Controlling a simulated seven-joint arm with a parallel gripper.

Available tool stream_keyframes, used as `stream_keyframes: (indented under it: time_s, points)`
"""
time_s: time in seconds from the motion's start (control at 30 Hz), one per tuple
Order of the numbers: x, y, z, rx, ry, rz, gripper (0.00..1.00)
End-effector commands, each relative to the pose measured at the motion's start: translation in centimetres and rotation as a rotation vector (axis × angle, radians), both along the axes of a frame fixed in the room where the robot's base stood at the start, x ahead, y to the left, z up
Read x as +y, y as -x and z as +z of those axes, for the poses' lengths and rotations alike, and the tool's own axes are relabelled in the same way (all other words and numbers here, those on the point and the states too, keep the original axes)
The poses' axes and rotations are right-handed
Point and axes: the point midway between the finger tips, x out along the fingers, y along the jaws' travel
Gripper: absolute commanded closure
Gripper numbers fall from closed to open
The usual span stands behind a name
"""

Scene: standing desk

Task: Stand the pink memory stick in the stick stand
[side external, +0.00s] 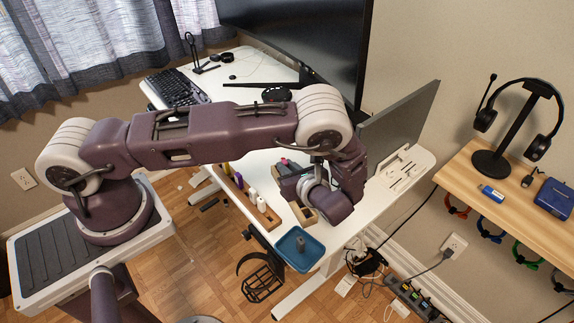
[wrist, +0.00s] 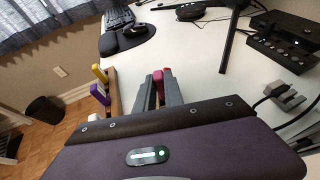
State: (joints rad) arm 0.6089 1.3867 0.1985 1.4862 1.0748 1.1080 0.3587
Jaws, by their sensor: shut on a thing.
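The pink memory stick (wrist: 158,78) is between the two grey fingers of my gripper (wrist: 161,88) in the wrist view. My gripper (side external: 284,167) is shut on it above the white desk, and a bit of pink shows at the fingertips in the side view. The hand hides most of the stick, so its tilt is unclear. A long wooden rack (side external: 240,196), apparently the stick stand, lies to the left of my gripper along the desk edge. A yellow stick (wrist: 99,73) and a purple stick (wrist: 97,91) stand in it. White pieces (side external: 257,199) stand nearer its front end.
A blue tray (side external: 299,262) with a grey object sits at the desk's front corner, near a small wooden box (side external: 306,214). A monitor (side external: 398,120) and white holder (side external: 405,170) stand to the right. A keyboard (side external: 176,88) is at the back.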

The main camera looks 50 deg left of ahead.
Motion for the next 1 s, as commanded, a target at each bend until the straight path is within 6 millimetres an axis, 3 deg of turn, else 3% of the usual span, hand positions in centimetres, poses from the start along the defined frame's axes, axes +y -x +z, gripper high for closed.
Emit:
stream_keyframes:
  time_s: [0.37,0.4,0.5,0.8,1.0]
  points:
    - [0.0,0.0,-1.0,0.001,0.000,0.000,1.00]
    - [0.0,0.0,-0.9,0.000,0.000,0.000,0.80]
    - [0.0,0.0,-1.0,0.000,0.002,-0.001,0.62]
    - [-0.2,0.0,-0.9,0.000,0.001,-0.001,0.62]
    - [-3.5,0.7,0.5,-0.003,0.003,-0.005,0.62]
